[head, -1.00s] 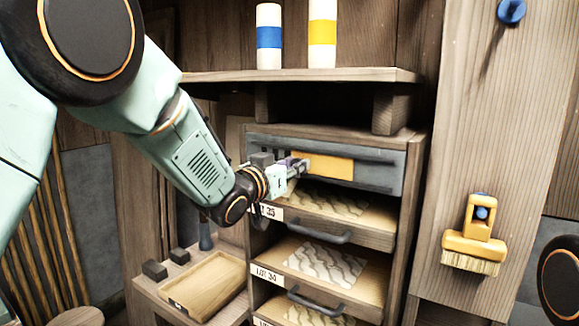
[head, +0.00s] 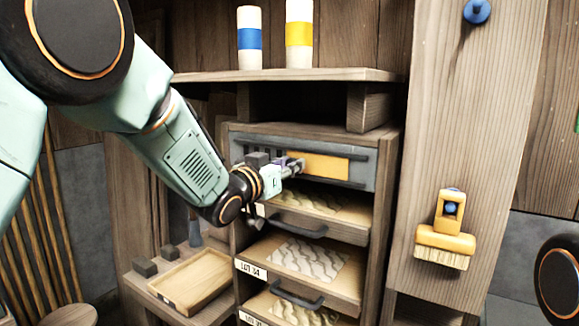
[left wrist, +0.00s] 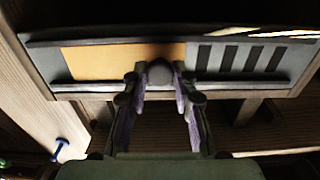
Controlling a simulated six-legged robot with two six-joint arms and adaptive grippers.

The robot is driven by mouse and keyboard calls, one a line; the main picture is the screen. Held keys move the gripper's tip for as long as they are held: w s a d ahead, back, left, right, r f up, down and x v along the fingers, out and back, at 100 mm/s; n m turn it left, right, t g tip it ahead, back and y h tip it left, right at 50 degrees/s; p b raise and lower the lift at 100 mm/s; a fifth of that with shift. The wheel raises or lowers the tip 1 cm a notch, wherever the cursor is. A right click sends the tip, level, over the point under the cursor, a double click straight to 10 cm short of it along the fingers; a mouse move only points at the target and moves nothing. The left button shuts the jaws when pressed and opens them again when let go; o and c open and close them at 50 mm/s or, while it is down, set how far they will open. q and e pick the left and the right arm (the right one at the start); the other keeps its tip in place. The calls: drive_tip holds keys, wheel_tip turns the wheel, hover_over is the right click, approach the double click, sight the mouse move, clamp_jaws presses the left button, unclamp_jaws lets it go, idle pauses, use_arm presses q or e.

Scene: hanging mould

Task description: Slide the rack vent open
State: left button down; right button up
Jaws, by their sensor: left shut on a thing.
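The rack vent (head: 362,174) is a grey framed panel at the top of the rack, with a yellow sliding plate (head: 325,167). In the left wrist view, which looks turned over, the yellow plate (left wrist: 110,62) lies left of several uncovered dark slots (left wrist: 240,57). My left gripper (head: 298,165) is at the plate's left end in the head view. In the left wrist view its fingers (left wrist: 160,85) are closed around a small dark rounded knob (left wrist: 160,72) at the plate's slot-side end. My right gripper is out of view.
Handled drawers (head: 297,227) with patterned sheets sit below the vent. Above, a shelf (head: 300,76) holds a blue-banded (head: 249,38) and a yellow-banded cylinder (head: 299,34). A yellow brush (head: 446,240) hangs on the right post. A wooden tray (head: 193,279) stands lower left.

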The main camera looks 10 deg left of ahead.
use_arm(q)
drive_tip(key=shift+d+r, duration=0.1)
drive_tip(key=c, duration=1.5)
unclamp_jaws()
drive_tip(key=o, duration=0.4)
drive_tip(key=shift+s+d, duration=0.15)
drive_tip(key=shift+d, duration=0.05)
drive_tip(key=shift+a, duration=0.1)
drive_tip(key=shift+v, duration=6)
